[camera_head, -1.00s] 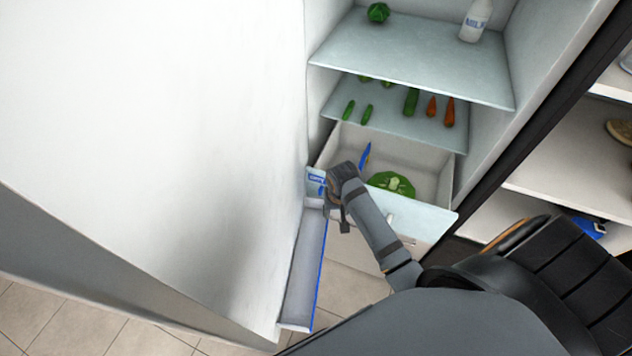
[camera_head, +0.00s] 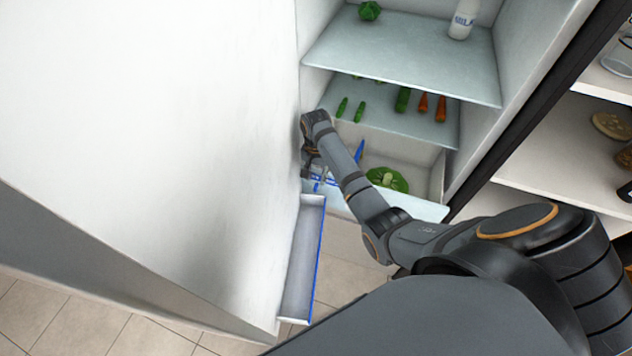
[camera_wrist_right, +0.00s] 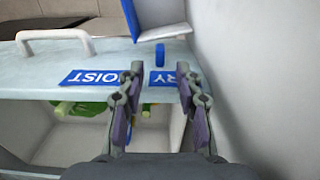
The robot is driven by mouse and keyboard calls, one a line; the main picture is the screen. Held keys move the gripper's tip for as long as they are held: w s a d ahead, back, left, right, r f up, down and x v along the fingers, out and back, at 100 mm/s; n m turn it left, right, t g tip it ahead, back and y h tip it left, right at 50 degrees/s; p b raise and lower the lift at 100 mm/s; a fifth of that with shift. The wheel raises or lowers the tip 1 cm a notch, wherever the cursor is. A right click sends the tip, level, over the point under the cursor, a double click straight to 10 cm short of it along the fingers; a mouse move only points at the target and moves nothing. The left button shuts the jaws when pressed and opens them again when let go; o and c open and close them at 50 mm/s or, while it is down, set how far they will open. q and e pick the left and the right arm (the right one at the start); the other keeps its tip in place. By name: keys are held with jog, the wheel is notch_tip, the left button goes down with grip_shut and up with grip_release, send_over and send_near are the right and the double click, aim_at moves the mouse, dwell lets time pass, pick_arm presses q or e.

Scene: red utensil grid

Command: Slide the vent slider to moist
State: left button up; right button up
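The pulled-out fridge drawer (camera_head: 425,208) has a pale front rim with blue labels. In the right wrist view, the MOIST label (camera_wrist_right: 92,77) is on the left and the DRY label (camera_wrist_right: 165,78) on the right, partly covered by my fingers. The blue vent slider knob (camera_wrist_right: 160,54) stands on the rim near DRY. My right gripper (camera_wrist_right: 160,74) is open over the rim, its fingertips to either side of the knob's line; contact cannot be told. In the head view my right gripper (camera_head: 311,168) is at the drawer's left end. My left gripper is out of view.
The white fridge door (camera_head: 150,130) stands close on the left, with a blue-edged door bin (camera_head: 303,260) below the gripper. A handle (camera_wrist_right: 55,36) projects from the drawer front. A green cabbage (camera_head: 387,179) lies inside the drawer. Shelves (camera_head: 400,60) are above.

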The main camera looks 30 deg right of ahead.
aim_at(316, 185)
jog(key=shift+f, duration=2.4)
grip_shut()
